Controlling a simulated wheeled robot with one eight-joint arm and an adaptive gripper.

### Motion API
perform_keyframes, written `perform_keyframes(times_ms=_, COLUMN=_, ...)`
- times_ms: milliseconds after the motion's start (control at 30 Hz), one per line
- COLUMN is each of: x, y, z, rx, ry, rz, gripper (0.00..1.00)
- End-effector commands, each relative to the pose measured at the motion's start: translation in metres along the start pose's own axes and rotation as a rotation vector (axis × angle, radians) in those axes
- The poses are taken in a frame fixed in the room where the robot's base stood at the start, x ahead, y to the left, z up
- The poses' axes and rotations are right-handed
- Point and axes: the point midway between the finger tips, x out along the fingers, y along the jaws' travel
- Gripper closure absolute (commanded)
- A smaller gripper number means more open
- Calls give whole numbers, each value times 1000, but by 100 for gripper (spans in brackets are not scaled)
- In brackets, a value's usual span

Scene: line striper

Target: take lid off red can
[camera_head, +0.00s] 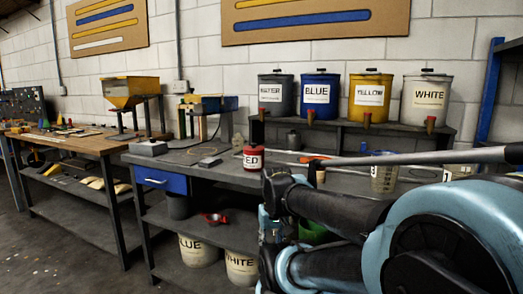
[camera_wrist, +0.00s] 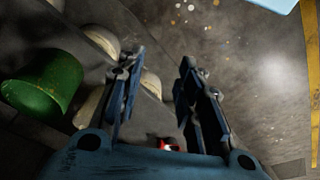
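A small red can (camera_head: 253,158) with a white label ending in "ED" stands upright on the dark workbench (camera_head: 225,172), near its front edge. Its top looks covered, but the lid is too small to make out clearly. My gripper (camera_wrist: 160,68) shows in the wrist view with its two fingers apart and nothing between them. It points down toward the floor and the lower shelf, away from the red can. In the head view my arm is folded at the lower right and the fingers cannot be made out.
Buckets labelled water, blue (camera_head: 320,95), yellow (camera_head: 371,97) and white (camera_head: 427,100) stand on a raised shelf behind. A long grey rod crosses above the bench's right side. A green bucket (camera_wrist: 45,88) shows in the wrist view. A grey box (camera_head: 148,148) sits left.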

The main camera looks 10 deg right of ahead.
Motion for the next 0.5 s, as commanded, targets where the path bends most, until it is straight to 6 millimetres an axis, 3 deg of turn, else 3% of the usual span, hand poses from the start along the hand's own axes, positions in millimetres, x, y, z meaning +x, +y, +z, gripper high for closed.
perform_keyframes(times_ms=233, x=0, y=0, z=0, rx=0, ry=0, rz=0, gripper=67)
perform_keyframes(times_ms=300, x=-2, y=0, z=1, rx=2, ry=3, rz=0, gripper=53)
perform_keyframes(times_ms=367, x=-10, y=0, z=4, rx=11, ry=10, rz=0, gripper=53)
perform_keyframes(times_ms=500, x=-36, y=4, z=-18, rx=85, ry=1, rz=1, gripper=53)
